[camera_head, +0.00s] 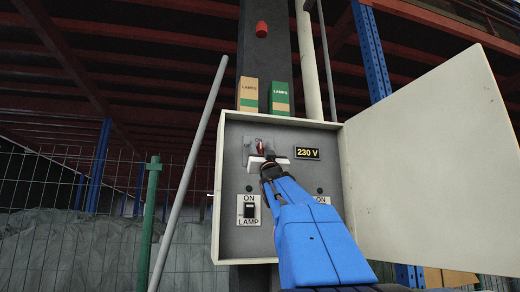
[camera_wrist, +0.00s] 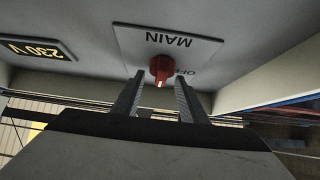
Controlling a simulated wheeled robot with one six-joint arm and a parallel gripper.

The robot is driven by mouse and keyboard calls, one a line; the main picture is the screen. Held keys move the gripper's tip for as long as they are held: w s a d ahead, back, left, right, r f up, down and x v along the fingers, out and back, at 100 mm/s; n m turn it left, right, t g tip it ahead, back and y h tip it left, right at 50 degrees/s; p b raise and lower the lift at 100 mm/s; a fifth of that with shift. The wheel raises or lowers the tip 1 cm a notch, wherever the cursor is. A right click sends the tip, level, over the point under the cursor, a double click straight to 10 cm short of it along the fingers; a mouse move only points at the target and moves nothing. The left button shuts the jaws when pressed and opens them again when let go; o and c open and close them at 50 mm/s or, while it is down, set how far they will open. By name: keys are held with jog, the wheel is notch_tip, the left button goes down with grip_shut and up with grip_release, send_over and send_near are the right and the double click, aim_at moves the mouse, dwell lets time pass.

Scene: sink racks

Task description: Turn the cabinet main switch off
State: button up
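The main switch is a red rotary knob (camera_wrist: 162,68) on a light plate (camera_wrist: 140,40) marked MAIN, with a partly visible OFF label beside it; the wrist view shows the lettering upside down. A pale mark on the knob points to the bottom of the wrist view. In the head view the knob (camera_head: 261,146) shows just above my gripper (camera_head: 268,163). In the wrist view my gripper (camera_wrist: 159,78) is open, its two dark fingers flanking the knob with a small gap each side. I cannot tell how deep the knob sits between them.
The grey cabinet (camera_head: 229,155) has its door (camera_head: 430,150) open to the right. A LAMP switch (camera_head: 249,210) sits below left. A leaning pole (camera_head: 190,165) is left.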

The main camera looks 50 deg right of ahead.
jog(key=shift+c, duration=0.4)
jog(key=c, duration=0.8)
